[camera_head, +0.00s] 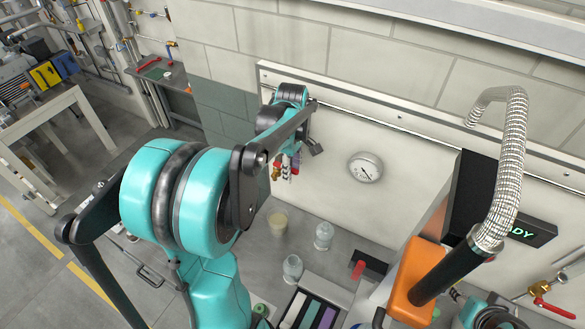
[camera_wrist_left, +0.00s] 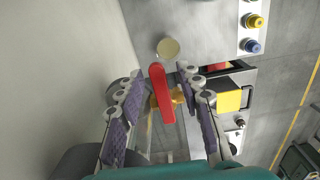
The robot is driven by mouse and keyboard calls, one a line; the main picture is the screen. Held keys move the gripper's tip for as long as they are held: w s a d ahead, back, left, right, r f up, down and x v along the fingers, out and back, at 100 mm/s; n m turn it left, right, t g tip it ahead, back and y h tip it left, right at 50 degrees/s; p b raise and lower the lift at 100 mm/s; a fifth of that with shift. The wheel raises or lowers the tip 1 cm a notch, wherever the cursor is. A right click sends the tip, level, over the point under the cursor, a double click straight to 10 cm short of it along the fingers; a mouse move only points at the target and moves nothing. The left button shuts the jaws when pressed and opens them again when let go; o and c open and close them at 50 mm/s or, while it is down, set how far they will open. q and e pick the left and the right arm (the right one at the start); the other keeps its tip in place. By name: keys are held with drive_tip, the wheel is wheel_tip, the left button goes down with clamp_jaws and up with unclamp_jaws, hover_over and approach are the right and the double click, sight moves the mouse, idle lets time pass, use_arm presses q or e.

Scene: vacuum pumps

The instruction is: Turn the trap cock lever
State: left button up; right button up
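The trap cock has a red lever (camera_wrist_left: 161,95) and a brass body (camera_wrist_left: 178,95). In the left wrist view, the lever stands between the spread fingers of my left gripper (camera_wrist_left: 160,80). The finger pads are purple and gaps show on both sides of the lever, so the gripper is open around it without a visible grip. In the head view, my left gripper (camera_head: 290,165) is at the pale wall panel, mostly hidden behind my teal arm. A bit of the brass and red cock (camera_head: 276,172) shows beside it.
A round gauge (camera_head: 365,167) is on the panel to the right. A braided hose (camera_head: 510,155) rises by an orange block (camera_head: 412,282). Another red-handled valve (camera_head: 556,307) is at lower right.

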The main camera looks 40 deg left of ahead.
use_arm(q)
drive_tip(key=shift+r, duration=0.15)
drive_tip(key=shift+r+p, duration=0.65)
drive_tip(key=shift+r, duration=0.15)
drive_tip(key=shift+r, duration=0.1)
wheel_tip(320, 180, up, 6)
drive_tip(key=p, duration=0.4)
drive_tip(key=shift+s+f, duration=0.1)
drive_tip(key=shift+f, duration=0.1)
idle(0.3)
